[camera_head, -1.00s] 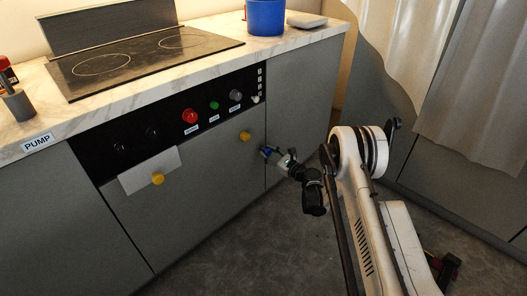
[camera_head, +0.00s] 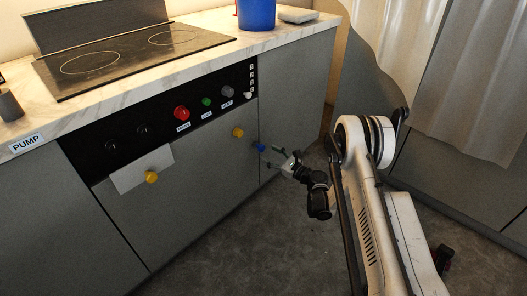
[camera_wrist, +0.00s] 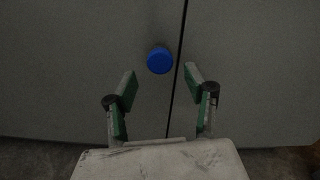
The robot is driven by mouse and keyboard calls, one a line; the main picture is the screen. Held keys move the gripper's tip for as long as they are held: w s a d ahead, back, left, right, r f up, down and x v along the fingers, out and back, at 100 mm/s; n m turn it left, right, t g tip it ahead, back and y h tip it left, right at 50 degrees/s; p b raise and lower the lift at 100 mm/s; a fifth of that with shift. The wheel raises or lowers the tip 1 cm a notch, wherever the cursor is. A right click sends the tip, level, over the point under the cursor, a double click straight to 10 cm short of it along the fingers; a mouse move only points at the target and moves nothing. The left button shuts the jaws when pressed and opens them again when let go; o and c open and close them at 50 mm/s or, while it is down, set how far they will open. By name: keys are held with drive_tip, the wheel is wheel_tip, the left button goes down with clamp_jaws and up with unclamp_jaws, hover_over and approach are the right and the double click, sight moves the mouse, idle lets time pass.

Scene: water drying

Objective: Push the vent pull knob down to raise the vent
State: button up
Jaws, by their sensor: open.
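A dark control panel on the cabinet front carries a red knob (camera_head: 181,113), a green knob (camera_head: 206,102), a grey knob (camera_head: 227,91) and a small white knob (camera_head: 249,95) beside a column of small marks. The labels are too small to read, so I cannot tell which is the vent pull knob. My gripper (camera_head: 270,149) is open and empty, below and right of these knobs. It faces a blue round knob (camera_head: 260,147) on the cabinet front. In the wrist view, the blue knob (camera_wrist: 159,60) shows between and beyond my open fingertips (camera_wrist: 160,75).
Yellow knobs (camera_head: 238,132) (camera_head: 151,177) stick out from the cabinet front. A blue pot (camera_head: 257,14) and a black cooktop (camera_head: 135,60) are on the marble counter (camera_head: 215,58). Curtains (camera_head: 395,40) hang at the right. The floor (camera_head: 235,245) before the cabinet is clear.

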drive_tip(key=v, duration=0.6)
drive_tip(key=shift+s+d, duration=0.15)
drive_tip(key=shift+d, duration=0.05)
